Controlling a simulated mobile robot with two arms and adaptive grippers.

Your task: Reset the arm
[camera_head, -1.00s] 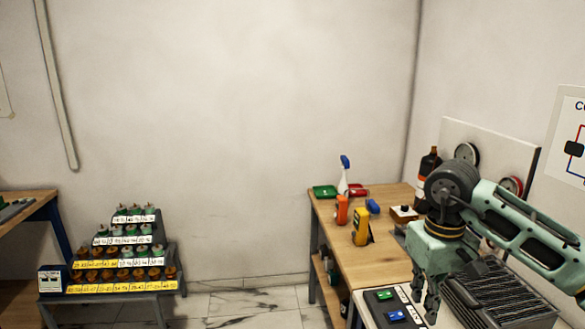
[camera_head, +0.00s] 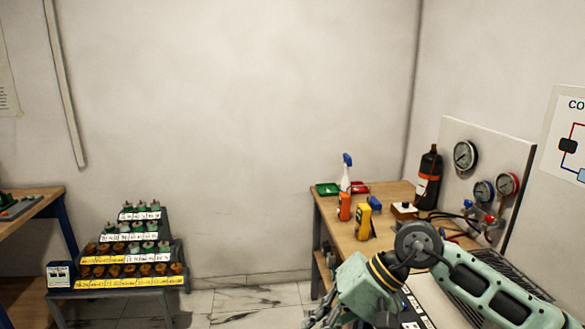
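My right arm comes in from the lower right, and its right gripper (camera_head: 322,316) hangs low at the bottom edge of the view, left of the bench front. The fingertips are partly cut off by the frame edge, so I cannot tell whether they are apart. I see nothing held in the part that shows. My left arm and gripper are not in view.
A gauge panel (camera_head: 490,152) stands behind. A stepped rack (camera_head: 128,243) stands left; open floor lies between.

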